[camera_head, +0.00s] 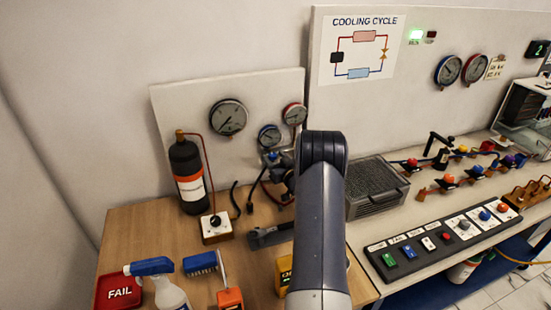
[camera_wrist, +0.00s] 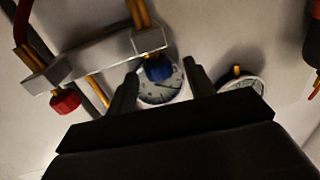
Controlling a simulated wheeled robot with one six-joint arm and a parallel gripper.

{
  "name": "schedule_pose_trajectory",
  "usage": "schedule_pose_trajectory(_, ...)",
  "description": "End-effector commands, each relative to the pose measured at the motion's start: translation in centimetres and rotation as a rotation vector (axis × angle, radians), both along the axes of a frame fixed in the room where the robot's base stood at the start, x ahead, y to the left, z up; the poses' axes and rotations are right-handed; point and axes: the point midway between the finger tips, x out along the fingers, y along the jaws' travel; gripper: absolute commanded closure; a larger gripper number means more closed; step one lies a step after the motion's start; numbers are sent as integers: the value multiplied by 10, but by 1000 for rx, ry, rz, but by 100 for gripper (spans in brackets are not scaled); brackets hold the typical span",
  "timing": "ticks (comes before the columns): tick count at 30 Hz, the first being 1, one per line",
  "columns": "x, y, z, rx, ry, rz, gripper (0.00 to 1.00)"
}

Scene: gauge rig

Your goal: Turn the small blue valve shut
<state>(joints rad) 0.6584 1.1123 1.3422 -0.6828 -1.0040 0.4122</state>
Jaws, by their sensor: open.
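In the wrist view, a small blue valve knob (camera_wrist: 158,70) sits on the end of a grey metal manifold block (camera_wrist: 110,58) with brass pipes. My gripper (camera_wrist: 160,82) is open, with one dark finger on each side of the knob in the picture. I cannot tell how deep the knob lies between the fingers, and I see no contact. A red knob (camera_wrist: 65,101) is on the other end of the block.
A round gauge (camera_wrist: 160,92) shows behind the fingers. A second gauge (camera_wrist: 242,86) is to the right. In the head view, a black cylinder (camera_head: 187,175) stands left of the manifold, with hoses nearby. A grey mesh-topped box (camera_head: 376,185) stands right of my arm.

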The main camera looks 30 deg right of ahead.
Motion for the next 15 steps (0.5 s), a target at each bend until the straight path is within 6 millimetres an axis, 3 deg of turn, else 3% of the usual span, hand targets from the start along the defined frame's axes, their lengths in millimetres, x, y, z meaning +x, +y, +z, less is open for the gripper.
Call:
schedule_pose_trajectory(5, 0, 0, 0, 0, 0, 0, 51)
schedule_pose_trajectory(15, 0, 0, 0, 0, 0, 0, 79)
